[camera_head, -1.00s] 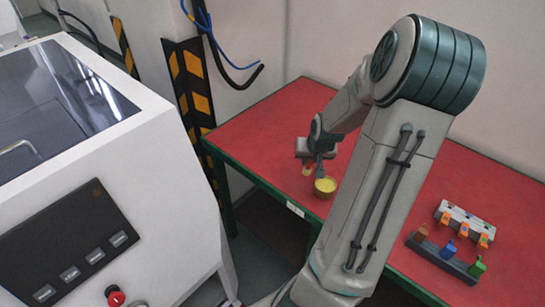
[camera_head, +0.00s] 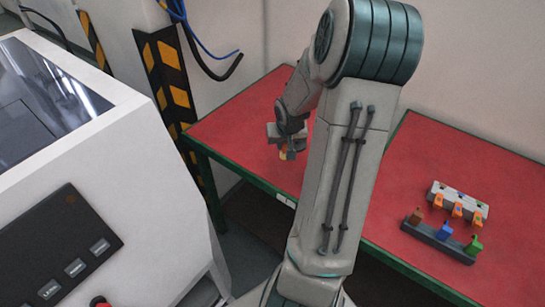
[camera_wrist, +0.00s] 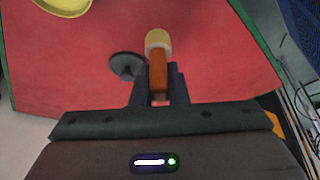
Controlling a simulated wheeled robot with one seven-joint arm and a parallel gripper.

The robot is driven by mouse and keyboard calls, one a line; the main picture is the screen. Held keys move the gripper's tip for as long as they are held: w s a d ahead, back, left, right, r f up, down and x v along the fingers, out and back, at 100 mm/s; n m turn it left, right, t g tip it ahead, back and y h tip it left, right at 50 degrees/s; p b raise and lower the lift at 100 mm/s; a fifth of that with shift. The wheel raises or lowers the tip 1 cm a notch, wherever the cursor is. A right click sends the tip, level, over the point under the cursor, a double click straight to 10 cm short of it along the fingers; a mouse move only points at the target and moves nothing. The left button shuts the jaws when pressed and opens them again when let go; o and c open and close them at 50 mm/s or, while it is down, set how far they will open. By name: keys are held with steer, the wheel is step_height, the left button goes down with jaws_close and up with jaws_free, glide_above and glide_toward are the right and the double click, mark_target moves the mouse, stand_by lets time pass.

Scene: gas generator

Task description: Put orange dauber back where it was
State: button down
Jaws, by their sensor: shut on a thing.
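My gripper (camera_wrist: 159,90) is shut on the orange dauber (camera_wrist: 158,72). The dauber's cream tip (camera_wrist: 158,40) points away from the gripper in the wrist view. In the head view my gripper (camera_head: 287,150) is over the left part of the red table, with a bit of the orange dauber (camera_head: 284,154) showing below it. A dark rack (camera_head: 430,238) at the table's right holds a brown dauber (camera_head: 416,217), a blue one (camera_head: 445,230) and a green one (camera_head: 473,245). I cannot tell whether the rack has a free slot.
A grey block (camera_head: 455,196) with orange clips stands behind the rack. A yellow bowl (camera_wrist: 65,4) shows at the wrist view's top edge; my arm hides it in the head view. A dark disc (camera_wrist: 127,66) lies beside the dauber. A white machine (camera_head: 150,200) stands left of the table.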

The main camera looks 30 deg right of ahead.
steer(key=w+a+f, duration=0.1)
steer(key=w+a+f+b, duration=0.1)
steer(key=w, duration=0.1)
steer(key=shift+w+f, duration=0.2)
steer(key=shift+f, duration=0.1)
step_height(320, 180, down, 4)
steer(key=shift+r+b, duration=0.1)
steer(key=shift+b, duration=0.5)
steer(key=c, duration=1.4)
jaws_free()
